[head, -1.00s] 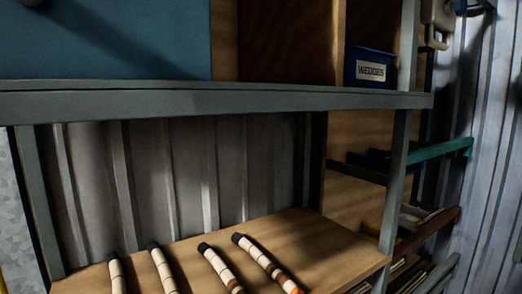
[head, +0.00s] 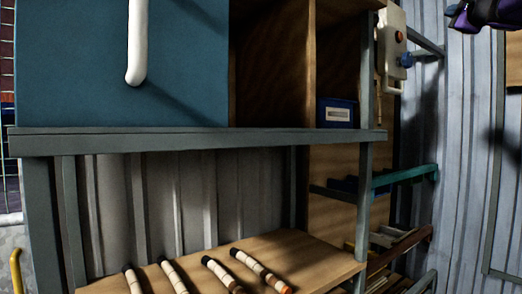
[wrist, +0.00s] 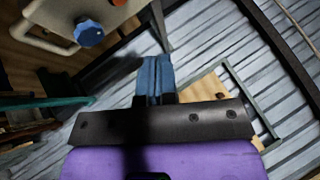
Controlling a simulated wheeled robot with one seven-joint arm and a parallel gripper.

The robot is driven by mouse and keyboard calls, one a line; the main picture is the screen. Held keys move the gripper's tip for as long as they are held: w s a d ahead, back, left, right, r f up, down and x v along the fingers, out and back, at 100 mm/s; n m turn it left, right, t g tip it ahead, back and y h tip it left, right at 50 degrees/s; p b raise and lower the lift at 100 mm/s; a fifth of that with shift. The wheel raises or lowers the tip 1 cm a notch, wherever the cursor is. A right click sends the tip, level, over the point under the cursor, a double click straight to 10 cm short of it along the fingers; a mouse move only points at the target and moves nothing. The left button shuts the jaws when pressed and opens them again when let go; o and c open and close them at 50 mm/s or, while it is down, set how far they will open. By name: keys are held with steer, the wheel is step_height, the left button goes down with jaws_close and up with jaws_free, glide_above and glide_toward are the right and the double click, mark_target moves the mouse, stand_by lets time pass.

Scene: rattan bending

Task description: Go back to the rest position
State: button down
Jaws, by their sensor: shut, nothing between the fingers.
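My gripper (wrist: 153,76) shows in the wrist view with its blue fingers together and nothing between them. It points towards the corrugated metal wall (wrist: 205,40). Purple and dark parts of my arm show at the top right corner of the head view, in front of the wall and right of the shelving. The gripper looks clear of the shelf and the rods.
A grey-framed shelf (head: 200,142) holds a blue panel with a white handle (head: 137,45) and a blue labelled bin (head: 337,113). Several banded rods (head: 222,274) lie on the wooden board below. A control box (head: 391,45) with a blue knob (wrist: 89,33) hangs right of it.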

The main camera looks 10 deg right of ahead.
steer(key=s+a+f+n+g+y, duration=0.2)
steer(key=a+f+n+g+y, duration=0.4)
steer(key=a+f, duration=0.75)
steer(key=s+a+f+n+g+y, duration=0.25)
steer(key=a+f+n, duration=0.55)
steer(key=a+f, duration=0.5)
steer(key=s+a+f+n+g+h, duration=0.1)
steer(key=s+a+f+n+g, duration=0.3)
steer(key=s+f, duration=0.5)
steer(key=s+a+f+n+g+h, duration=0.1)
steer(key=s+a+f+n+g, duration=0.2)
steer(key=s+f, duration=0.6)
step_height(320, 180, down, 7)
steer(key=a+n, duration=0.1)
steer(key=n, duration=0.1)
steer(key=shift+a+r+n+g, duration=0.15)
steer(key=shift+a+n+g, duration=0.1)
steer(key=shift+n+g, duration=0.15)
